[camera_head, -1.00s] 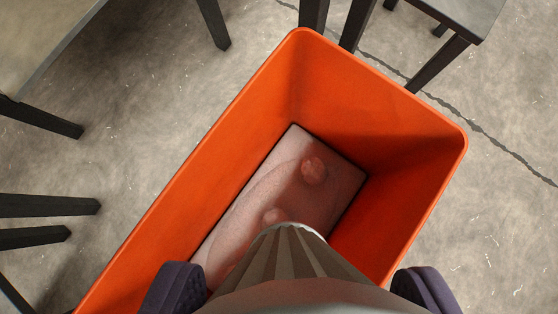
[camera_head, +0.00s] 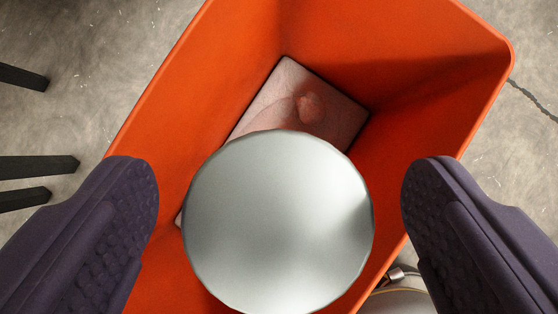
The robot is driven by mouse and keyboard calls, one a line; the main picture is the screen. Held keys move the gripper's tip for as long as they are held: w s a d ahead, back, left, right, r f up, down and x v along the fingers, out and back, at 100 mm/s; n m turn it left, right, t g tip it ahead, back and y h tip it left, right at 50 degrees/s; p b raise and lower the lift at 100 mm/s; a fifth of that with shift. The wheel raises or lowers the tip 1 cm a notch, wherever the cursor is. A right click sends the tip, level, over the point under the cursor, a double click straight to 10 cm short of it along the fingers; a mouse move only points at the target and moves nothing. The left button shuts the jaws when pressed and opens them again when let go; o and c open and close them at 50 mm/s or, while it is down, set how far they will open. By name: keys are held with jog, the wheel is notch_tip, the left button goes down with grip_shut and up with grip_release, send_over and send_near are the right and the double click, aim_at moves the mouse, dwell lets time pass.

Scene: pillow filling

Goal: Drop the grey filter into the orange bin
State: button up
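The orange bin (camera_head: 170,125) fills much of the view, its opening facing me. The grey filter (camera_head: 278,225) shows as a pale round metallic face between my fingers, over the bin's opening and hiding part of its floor. My gripper (camera_head: 280,185) is open. Its two dark purple padded fingers stand wide apart on either side of the filter, with a clear gap on both sides. I cannot tell whether the filter is falling or resting in the bin.
Dark furniture legs (camera_head: 38,168) stand at the left. A partly seen round object with a metal fitting (camera_head: 398,295) is outside the bin at bottom right. Concrete floor surrounds the bin.

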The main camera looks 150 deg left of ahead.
jog(key=shift+o, duration=0.2)
jog(key=p+v, duration=0.3)
jog(key=v, duration=0.4)
jog(key=shift+s+r, duration=0.2)
jog(key=shift+r, duration=0.1)
jog(key=shift+s+a, duration=0.1)
